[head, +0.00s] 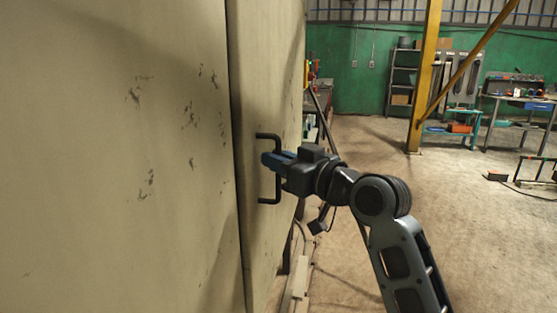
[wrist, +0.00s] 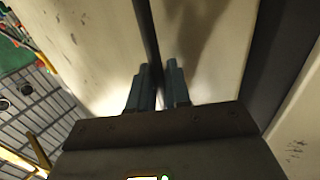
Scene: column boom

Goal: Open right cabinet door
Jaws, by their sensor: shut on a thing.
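The right cabinet door (head: 262,70) is a tall beige panel with a dark seam along its left side. Its black bracket-shaped handle (head: 278,188) stands upright near that seam. My gripper (head: 272,160) has its blue fingers shut on the upright bar of the handle, above its middle. The handle's lower and upper ends show clear of the fingers.
The left panel (head: 120,160), beige with dark scuffs, fills the left of the head view. A yellow post (head: 425,75), shelves (head: 402,80) and a workbench (head: 518,100) stand far back. Much of the concrete floor (head: 480,235) on the right is clear.

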